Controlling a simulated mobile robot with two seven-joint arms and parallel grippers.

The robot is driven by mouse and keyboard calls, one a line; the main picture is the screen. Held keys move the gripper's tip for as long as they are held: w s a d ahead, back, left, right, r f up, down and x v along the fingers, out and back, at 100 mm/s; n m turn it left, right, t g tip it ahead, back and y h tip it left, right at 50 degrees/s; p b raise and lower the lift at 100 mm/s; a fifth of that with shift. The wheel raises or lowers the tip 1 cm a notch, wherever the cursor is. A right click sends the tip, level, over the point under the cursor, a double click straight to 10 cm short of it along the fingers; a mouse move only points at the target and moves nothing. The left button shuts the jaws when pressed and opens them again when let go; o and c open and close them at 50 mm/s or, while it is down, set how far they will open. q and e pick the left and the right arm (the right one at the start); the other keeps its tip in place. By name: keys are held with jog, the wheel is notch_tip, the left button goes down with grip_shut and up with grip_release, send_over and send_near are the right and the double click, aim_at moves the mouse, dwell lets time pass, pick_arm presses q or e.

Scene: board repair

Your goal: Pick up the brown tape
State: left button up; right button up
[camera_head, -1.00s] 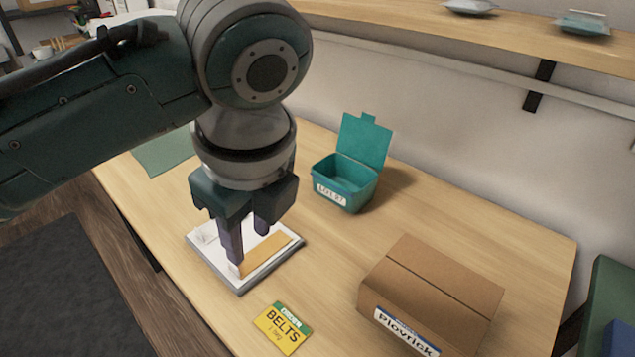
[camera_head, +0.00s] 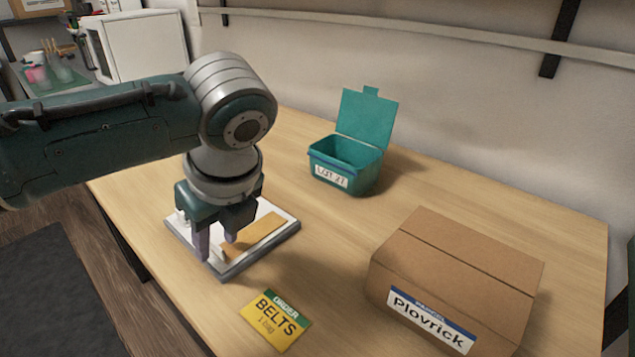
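A flat tan-brown strip, which looks like the brown tape (camera_head: 262,235), lies on a white-topped board with a grey rim (camera_head: 232,272) on the wooden table. My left gripper (camera_head: 216,243) points down over the board's left part, beside the left end of the strip. Its two dark fingers are apart, and I see nothing held between them. The fingers and palm hide part of the board, and I cannot tell whether the fingertips touch it. My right gripper is not in view.
A teal open-lidded bin (camera_head: 345,167) stands behind the board. A brown cardboard box (camera_head: 455,275) labelled Plovrick stands at the right. A yellow-green BELTS order card (camera_head: 275,320) lies in front. The table (camera_head: 325,235) between them is clear.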

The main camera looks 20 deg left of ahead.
pick_arm(q)
jog(key=shift+w+a+f, duration=0.1)
jog(key=shift+a+f, duration=0.1)
jog(key=shift+f, duration=0.3)
grip_shut()
